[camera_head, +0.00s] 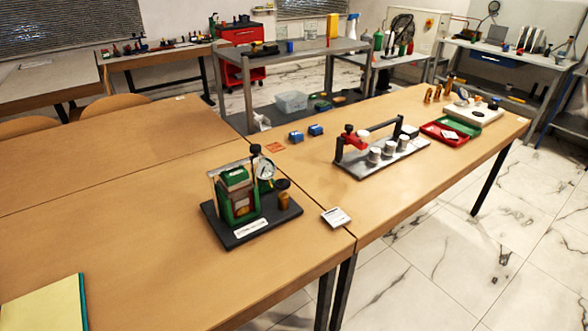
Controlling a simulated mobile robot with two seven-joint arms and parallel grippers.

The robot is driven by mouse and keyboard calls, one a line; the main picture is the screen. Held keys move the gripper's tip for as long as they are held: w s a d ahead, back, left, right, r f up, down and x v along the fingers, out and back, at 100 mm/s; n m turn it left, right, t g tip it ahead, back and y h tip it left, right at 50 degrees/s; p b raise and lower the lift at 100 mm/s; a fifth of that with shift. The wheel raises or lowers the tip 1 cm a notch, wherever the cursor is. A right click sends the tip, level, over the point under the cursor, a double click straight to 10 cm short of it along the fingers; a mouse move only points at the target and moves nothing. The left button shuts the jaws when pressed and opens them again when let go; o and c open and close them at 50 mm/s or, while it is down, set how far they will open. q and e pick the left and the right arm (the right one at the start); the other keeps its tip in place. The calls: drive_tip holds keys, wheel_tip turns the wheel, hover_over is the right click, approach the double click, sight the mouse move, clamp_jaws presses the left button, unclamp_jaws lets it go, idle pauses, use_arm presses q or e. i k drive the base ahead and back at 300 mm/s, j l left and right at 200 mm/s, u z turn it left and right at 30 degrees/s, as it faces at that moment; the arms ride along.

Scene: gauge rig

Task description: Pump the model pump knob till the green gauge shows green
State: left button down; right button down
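The model pump (237,196) stands on a black base plate (232,235) near the front edge of the wooden table. It has a green and brown body. A round gauge (265,169) with a green surround and pale face sits at its back right. The gauge reading is too small to tell. A black knob (256,149) tops a thin upright by the gauge, and a brass piece with a dark top (283,194) stands at the right of the base; I cannot tell for sure which is the pump knob. Neither of my grippers is in view.
A small white card device (336,217) lies right of the base. A rig with metal cups (376,155), two blue blocks (306,133) and a red-green tray (451,133) stand farther right. A yellow-green folder (45,306) lies front left. The table left of the pump is clear.

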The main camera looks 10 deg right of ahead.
sight(283, 184)
drive_tip(key=i+l, duration=0.15)
drive_tip(key=l, duration=0.2)
drive_tip(key=i+l, duration=0.1)
drive_tip(key=l, duration=0.3)
drive_tip(key=i+l, duration=0.15)
drive_tip(key=l, duration=0.2)
